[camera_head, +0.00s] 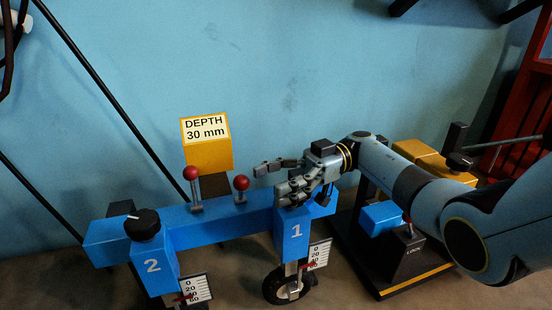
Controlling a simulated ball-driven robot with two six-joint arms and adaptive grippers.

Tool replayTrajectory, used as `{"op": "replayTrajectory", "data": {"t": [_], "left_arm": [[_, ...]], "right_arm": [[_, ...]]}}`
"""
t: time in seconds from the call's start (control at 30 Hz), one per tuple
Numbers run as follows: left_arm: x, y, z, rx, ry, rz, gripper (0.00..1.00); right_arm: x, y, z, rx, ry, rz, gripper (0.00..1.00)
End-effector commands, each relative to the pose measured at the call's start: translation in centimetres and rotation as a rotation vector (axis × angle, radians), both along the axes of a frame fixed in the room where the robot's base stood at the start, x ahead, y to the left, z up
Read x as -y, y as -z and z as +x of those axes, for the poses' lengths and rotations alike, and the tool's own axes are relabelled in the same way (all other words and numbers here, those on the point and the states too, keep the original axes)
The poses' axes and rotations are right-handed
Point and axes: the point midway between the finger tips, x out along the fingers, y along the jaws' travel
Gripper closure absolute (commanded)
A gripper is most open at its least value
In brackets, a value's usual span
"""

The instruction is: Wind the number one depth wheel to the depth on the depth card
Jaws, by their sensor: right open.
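The depth card (206,128) reads "DEPTH 30 mm" and sits on a yellow block at the centre left. The blue number one housing (293,241) is on the blue beam, with a black ground wheel (288,287) below it. A white scale (319,254) beside it reads 0, 20 and more below; a red pointer shows near its lower part, too small to read exactly. My right gripper (269,180) is open over the top of the number one housing, its fingers pointing left. Any knob on top there is hidden behind the gripper. My left gripper is not in view.
The number two housing (155,267) has a black knob (142,224) and its own scale (195,289). Two red-topped levers (191,174) (241,183) rise from the beam left of my gripper. A dark stand with a blue block (381,217) is at the right.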

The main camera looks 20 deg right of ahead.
Motion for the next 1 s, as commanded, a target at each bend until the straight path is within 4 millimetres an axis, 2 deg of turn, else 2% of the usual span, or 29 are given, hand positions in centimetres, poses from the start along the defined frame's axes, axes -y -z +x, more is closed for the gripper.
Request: {"op": "replayTrajectory", "data": {"t": [0.1,0.3,0.43,0.67,0.73,0.83,0.87,0.93,0.97,1.0], "left_arm": [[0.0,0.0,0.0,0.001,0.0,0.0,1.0],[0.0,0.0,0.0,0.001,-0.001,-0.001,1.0],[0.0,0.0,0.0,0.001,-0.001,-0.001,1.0],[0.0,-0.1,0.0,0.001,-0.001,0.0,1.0],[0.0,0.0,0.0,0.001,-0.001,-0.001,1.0],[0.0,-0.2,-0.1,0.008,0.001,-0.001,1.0],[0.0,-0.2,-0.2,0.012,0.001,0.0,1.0],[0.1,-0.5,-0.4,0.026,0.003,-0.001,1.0],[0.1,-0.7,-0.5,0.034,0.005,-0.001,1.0],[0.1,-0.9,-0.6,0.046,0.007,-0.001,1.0]], "right_arm": [[0.1,-2.5,0.0,0.006,0.0,-0.003,0.35],[0.1,-5.6,0.0,0.001,0.001,-0.002,0.35],[0.1,-6.4,0.0,0.0,0.001,-0.002,0.35],[0.1,-6.5,0.0,-0.002,0.001,-0.001,0.35],[0.1,-6.5,0.0,0.003,0.001,0.0,0.32],[-0.1,-7.0,1.1,0.043,0.058,0.033,0.32],[-0.2,-7.9,1.9,0.064,0.096,0.077,0.32],[-0.1,-11.3,4.0,0.116,0.203,0.224,0.32],[0.2,-13.3,4.9,0.138,0.256,0.302,0.32],[0.9,-16.2,6.1,0.161,0.332,0.42,0.32]]}}
